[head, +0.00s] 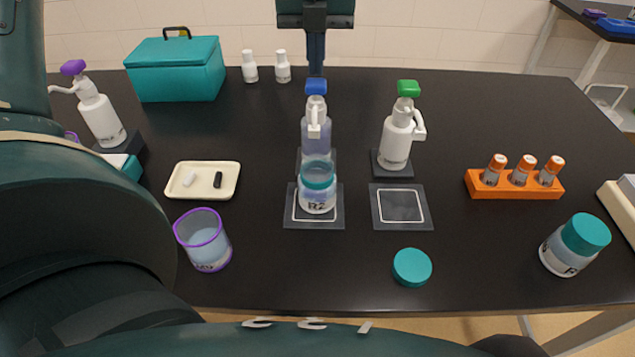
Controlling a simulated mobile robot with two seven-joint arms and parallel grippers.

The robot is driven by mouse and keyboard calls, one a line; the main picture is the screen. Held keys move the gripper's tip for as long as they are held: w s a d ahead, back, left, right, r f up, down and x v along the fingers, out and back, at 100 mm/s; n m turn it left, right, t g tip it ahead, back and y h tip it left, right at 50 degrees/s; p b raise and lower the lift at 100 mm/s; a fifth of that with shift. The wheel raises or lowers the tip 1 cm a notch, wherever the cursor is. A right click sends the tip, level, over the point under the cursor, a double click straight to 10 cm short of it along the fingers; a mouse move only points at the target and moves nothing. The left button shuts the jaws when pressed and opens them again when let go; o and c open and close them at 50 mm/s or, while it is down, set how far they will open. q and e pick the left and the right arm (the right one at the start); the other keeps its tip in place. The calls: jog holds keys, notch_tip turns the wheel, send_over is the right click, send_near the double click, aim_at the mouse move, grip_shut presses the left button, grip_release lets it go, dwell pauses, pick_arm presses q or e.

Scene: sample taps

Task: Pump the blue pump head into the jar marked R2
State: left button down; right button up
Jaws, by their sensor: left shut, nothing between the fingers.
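The blue pump head (316,87) tops a clear bottle (316,135) at the middle of the table, in the head view. Its white spout faces toward me. The jar marked R2 (318,196) stands upright in front of that bottle, on a dark pad with a white square outline (333,217). No lid covers the jar. My left gripper (316,70) points down just above the blue pump head, shut and empty. Whether its fingertips touch the head I cannot tell. My right gripper is not in view.
A green-headed pump bottle (397,135) stands right of the blue one, behind an empty pad (402,221). A teal lid (412,267), purple-rimmed cup (204,240), cream tray (203,165), orange rack (513,188) and teal-lidded jar (573,246) surround them. A purple-headed bottle (100,115) is left.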

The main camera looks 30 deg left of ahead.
pick_arm(q)
jog(key=shift+f, duration=0.25)
jog(key=shift+f+b, duration=0.3)
jog(key=shift+b, duration=0.2)
jog(key=shift+f+b, duration=0.85)
jog(key=shift+f, duration=0.05)
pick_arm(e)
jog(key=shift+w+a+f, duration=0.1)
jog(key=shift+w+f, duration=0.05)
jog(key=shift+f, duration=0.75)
pick_arm(q)
jog(key=shift+r+p, duration=0.9)
jog(key=shift+r, duration=0.5)
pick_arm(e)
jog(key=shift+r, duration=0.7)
pick_arm(q)
jog(key=shift+r, duration=0.1)
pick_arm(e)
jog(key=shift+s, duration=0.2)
